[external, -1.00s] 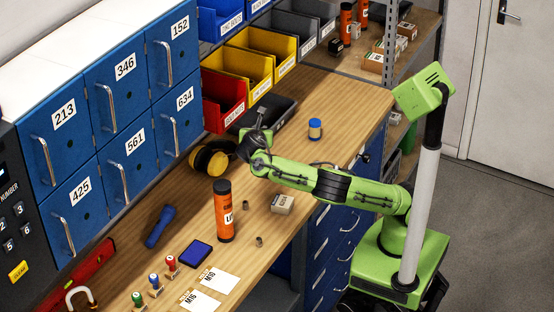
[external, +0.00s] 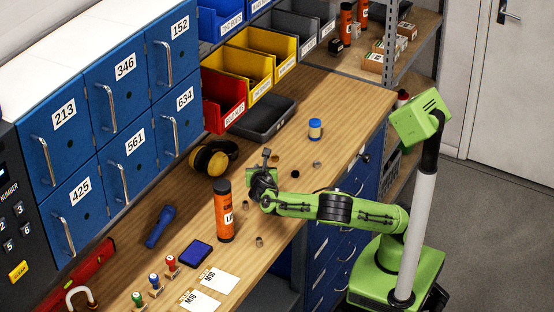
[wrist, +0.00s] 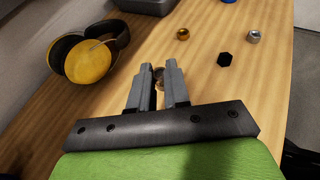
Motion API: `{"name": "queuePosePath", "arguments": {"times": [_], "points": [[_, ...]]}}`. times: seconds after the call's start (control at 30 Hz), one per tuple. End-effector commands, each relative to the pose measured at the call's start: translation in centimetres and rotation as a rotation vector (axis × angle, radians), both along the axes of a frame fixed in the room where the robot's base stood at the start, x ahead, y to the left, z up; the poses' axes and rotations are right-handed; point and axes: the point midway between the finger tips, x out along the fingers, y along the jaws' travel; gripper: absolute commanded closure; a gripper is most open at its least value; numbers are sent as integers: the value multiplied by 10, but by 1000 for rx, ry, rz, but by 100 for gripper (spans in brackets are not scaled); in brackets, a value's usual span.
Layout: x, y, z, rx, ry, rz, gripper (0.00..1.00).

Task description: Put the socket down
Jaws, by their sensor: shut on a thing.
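My gripper (wrist: 157,72) points down at the wooden bench, its two grey fingers a short way apart. They are shut on a small brownish piece, taken to be the socket (wrist: 158,84), which shows only in part between them. In the external view my gripper (external: 263,178) is over the bench, to the right of the yellow earmuffs. I cannot tell there whether the socket touches the wood.
Yellow earmuffs (wrist: 89,61) lie left of my gripper. Ahead lie a brass nut (wrist: 183,34), a black hex piece (wrist: 225,59) and a silver nut (wrist: 254,36). An orange tube (external: 223,211) stands nearby. A dark tray (external: 264,121) lies farther back.

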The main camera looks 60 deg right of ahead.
Motion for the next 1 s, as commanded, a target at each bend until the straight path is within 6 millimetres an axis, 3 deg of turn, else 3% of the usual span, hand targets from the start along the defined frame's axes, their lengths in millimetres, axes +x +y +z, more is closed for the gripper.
{"name": "queuePosePath", "arguments": {"times": [0.03,0.3,0.63,0.67,0.8,1.0], "points": [[0,0,-15,-1,1,-1,100],[0,0,-65,0,0,-1,100],[0,0,-66,0,0,-1,100],[0,0,-66,0,0,-1,81],[0,0,-67,0,0,-1,59],[0,0,-66,0,-1,0,58]]}}
